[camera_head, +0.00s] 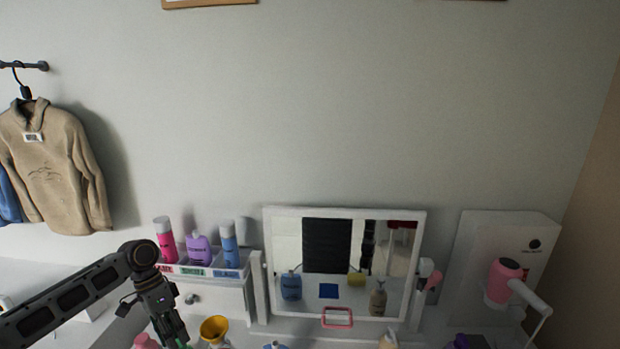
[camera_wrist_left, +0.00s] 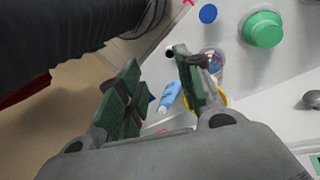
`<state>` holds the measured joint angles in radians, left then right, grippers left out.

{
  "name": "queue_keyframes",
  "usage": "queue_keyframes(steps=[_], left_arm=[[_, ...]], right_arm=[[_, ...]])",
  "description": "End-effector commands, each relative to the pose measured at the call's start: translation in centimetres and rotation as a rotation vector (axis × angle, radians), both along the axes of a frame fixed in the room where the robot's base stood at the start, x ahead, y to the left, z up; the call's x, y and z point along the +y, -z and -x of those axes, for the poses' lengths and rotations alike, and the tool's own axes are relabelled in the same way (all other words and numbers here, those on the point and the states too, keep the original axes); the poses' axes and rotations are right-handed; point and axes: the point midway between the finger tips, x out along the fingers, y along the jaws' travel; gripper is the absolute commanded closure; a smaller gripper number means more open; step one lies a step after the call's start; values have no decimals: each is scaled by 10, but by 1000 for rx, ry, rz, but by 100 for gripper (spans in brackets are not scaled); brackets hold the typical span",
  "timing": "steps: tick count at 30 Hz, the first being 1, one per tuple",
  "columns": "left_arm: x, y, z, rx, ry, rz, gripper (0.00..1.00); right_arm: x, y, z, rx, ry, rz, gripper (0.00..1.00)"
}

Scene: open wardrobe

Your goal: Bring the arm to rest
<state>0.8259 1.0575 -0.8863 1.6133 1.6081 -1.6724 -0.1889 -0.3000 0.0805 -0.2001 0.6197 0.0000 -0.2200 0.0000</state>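My left arm comes in from the left in the head view, bent at the joint and pointing down. My left gripper (camera_head: 176,337) hangs low over the vanity top, its tips near the lower picture edge. In the left wrist view the two green-padded fingers of the left gripper (camera_wrist_left: 158,72) stand apart with nothing held between them. A light blue bottle (camera_wrist_left: 170,96) shows beyond the gap, apart from the fingers. My right gripper is in neither view.
A framed mirror (camera_head: 266,240) stands at the middle. Pink (camera_head: 165,243), purple (camera_head: 199,248) and blue (camera_head: 229,246) bottles sit in a white organizer (camera_head: 215,273). A yellow item (camera_head: 214,328) stands near the gripper. A pink hair dryer (camera_head: 505,277) is right; a beige jacket (camera_head: 50,165) hangs left.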

Motion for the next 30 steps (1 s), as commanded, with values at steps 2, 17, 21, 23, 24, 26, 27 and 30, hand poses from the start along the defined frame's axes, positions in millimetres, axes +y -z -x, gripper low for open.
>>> queue_keyframes(steps=[2, 17, 21, 23, 24, 26, 27, 30], left_arm=[[-7, 6, 3, -1, 13, -3, 64], [-78, 62, 31, -55, 130, -34, 64], [-103, 77, 41, -85, 156, -37, 64], [-113, 83, 46, -99, 165, -37, 64], [-120, 86, 50, -107, 171, -35, 64], [-129, 91, 55, -122, 176, -34, 64], [-136, 94, 58, -132, 179, -32, 64], [-150, 101, 66, -157, 183, -29, 64]], right_arm=[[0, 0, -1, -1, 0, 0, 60], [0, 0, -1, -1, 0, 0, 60], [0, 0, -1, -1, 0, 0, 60], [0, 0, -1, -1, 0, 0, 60], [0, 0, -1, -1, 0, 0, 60], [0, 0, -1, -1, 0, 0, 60], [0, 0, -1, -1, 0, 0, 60], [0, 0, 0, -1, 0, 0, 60]])
